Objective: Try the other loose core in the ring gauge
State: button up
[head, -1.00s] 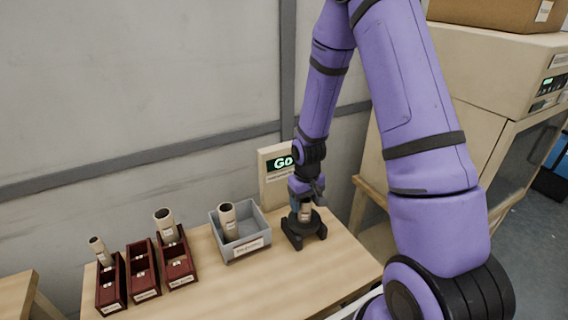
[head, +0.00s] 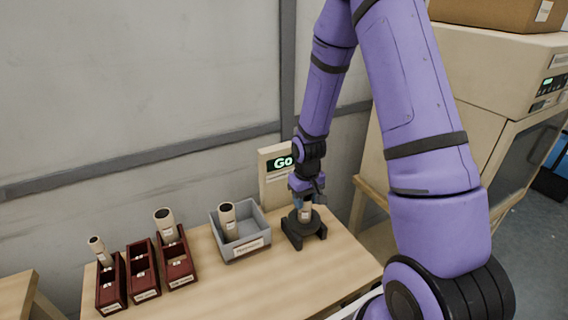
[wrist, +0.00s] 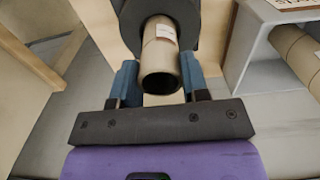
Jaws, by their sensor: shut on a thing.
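The black ring gauge (head: 304,230) stands on the table in front of a display panel reading "Go" (head: 277,163). A tan cardboard core (head: 305,213) with a white label stands upright in the gauge. My gripper (head: 306,200) is above the gauge, shut on the core's upper part. In the wrist view my gripper's blue fingers (wrist: 159,68) lie on both sides of the core (wrist: 161,58), and its open end faces the camera. The dark gauge (wrist: 192,20) surrounds its far end. How deep the core sits is hidden. Another core (head: 228,222) stands tilted in a grey bin.
The grey bin (head: 262,214) stands just left of the gauge. Further left are red trays (head: 145,285), the outer two holding upright cores (head: 165,224) and (head: 99,250). The table front (head: 270,290) is clear. A beige cabinet (head: 480,100) stands at right.

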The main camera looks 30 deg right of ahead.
jog(key=shift+r, duration=5.2)
